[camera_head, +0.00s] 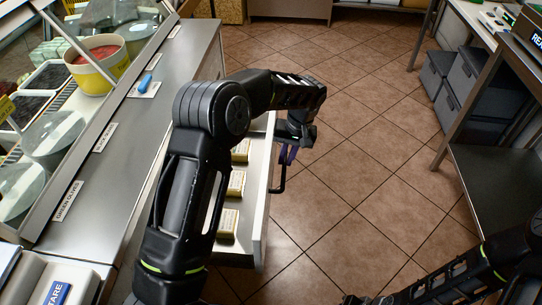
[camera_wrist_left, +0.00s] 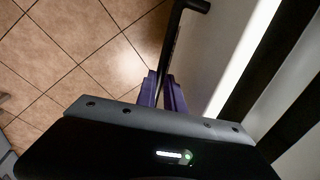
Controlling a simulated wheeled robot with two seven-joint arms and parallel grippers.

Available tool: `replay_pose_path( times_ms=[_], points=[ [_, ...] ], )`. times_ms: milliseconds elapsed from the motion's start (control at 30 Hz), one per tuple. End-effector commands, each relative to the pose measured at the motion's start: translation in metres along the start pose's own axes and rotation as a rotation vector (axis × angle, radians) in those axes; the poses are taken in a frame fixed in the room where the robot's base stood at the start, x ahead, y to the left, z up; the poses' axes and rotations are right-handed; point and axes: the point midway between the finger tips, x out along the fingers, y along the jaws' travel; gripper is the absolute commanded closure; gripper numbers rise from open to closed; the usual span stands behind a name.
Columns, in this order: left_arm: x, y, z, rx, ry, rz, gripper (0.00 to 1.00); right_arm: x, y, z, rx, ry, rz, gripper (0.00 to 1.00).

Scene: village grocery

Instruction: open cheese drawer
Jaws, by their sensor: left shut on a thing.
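The cheese drawer (camera_head: 261,215) stands pulled out from the counter, with several yellow-wrapped blocks (camera_head: 235,184) in a row inside. Its dark bar handle (camera_head: 281,182) is on the front face. My left gripper (camera_head: 287,155), with purple fingers, is shut on the handle. In the left wrist view the purple fingers (camera_wrist_left: 162,92) close around the dark handle bar (camera_wrist_left: 173,45), beside the pale drawer front (camera_wrist_left: 218,50). My left arm hides part of the drawer and counter. My right arm is at the lower right; its fingers are not clear.
The steel counter (camera_head: 180,75) with a glass display runs along the left. A blue-handled tool (camera_head: 146,83) lies on it. The tiled floor (camera_head: 360,150) before the drawer is clear. A metal shelf table (camera_head: 490,175) and grey bins (camera_head: 463,75) stand on the right.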

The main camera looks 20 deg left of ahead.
Motion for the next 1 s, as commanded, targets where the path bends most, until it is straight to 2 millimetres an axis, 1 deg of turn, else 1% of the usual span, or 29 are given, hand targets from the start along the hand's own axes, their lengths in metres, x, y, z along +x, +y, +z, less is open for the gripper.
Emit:
replay_pose_path(
  times_ms=[33, 133, 467, 500, 700, 733, 1000],
  points=[
    [-0.0004, 0.0040, 0.0002, 0.001, 0.000, 0.001, 1.00, 0.0001, 0.0000, 0.0000, 0.000, 0.000, 0.000, 0.64],
    [-0.0012, 0.0072, 0.0002, 0.000, 0.000, 0.001, 1.00, 0.0002, 0.0000, 0.0000, 0.000, 0.000, 0.000, 0.64],
    [-0.0014, 0.0072, 0.0001, -0.001, 0.000, 0.001, 1.00, 0.0001, 0.0000, 0.0000, 0.000, 0.000, 0.000, 0.64],
    [-0.0013, 0.0071, 0.0001, -0.001, 0.000, 0.001, 0.84, 0.0001, 0.0000, 0.0000, 0.000, 0.000, 0.000, 0.64],
    [-0.0013, 0.0067, -0.0001, -0.001, 0.000, 0.000, 0.68, 0.0001, 0.0001, 0.0000, 0.000, 0.000, 0.000, 0.64],
    [-0.0013, 0.0066, -0.0001, -0.001, 0.000, 0.000, 0.66, 0.0001, 0.0001, 0.0000, 0.000, 0.000, 0.000, 0.64],
    [-0.0023, 0.0064, -0.0003, -0.001, 0.000, 0.000, 0.66, 0.0001, 0.0000, 0.0000, 0.000, 0.000, 0.000, 0.64]
  ],
)
